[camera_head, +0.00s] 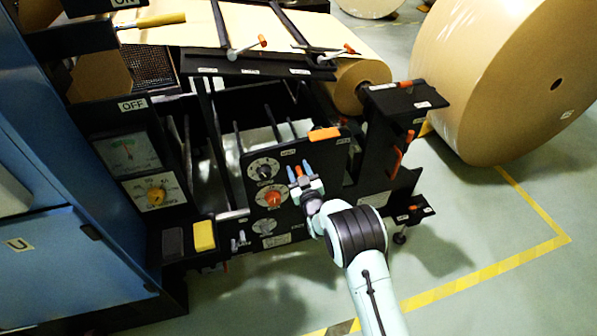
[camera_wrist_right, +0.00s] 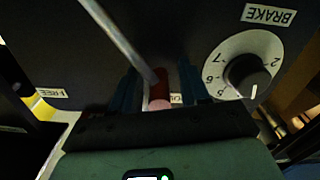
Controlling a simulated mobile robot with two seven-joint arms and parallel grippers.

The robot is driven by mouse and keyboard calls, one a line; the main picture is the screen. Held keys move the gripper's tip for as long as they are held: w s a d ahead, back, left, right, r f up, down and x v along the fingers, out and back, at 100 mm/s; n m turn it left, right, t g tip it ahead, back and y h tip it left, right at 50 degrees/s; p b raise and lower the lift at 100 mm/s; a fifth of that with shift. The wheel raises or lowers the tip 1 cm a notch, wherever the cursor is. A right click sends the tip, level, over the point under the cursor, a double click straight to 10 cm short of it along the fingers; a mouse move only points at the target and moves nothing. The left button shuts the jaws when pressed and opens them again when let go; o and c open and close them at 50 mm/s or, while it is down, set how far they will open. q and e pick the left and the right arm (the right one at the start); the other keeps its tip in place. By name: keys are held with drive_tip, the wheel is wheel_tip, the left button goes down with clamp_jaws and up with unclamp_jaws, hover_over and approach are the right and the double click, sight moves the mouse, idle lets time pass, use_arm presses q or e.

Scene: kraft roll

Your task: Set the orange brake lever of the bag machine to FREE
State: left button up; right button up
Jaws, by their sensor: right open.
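The bag machine's black side panel (camera_head: 256,158) carries dials and labels. The brake lever shows in the right wrist view as a thin metal rod with a red-orange end (camera_wrist_right: 160,84). Its end also shows as a small orange-red spot in the head view (camera_head: 299,171). My right gripper (camera_head: 301,171) is open, its blue fingers on either side of the lever's end in the wrist view (camera_wrist_right: 158,90); I cannot tell if they touch it. A FREE label (camera_wrist_right: 52,93) is at the left there. Another label behind the lever's end is mostly hidden. My left gripper is not in view.
A BRAKE label (camera_wrist_right: 269,15) and a white numbered dial with black knob (camera_wrist_right: 246,74) are beside the lever. An orange knob (camera_head: 272,198) lies left of the gripper. A large kraft roll (camera_head: 505,75) stands at right. The floor at lower right is clear.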

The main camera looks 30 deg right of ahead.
clamp_jaws()
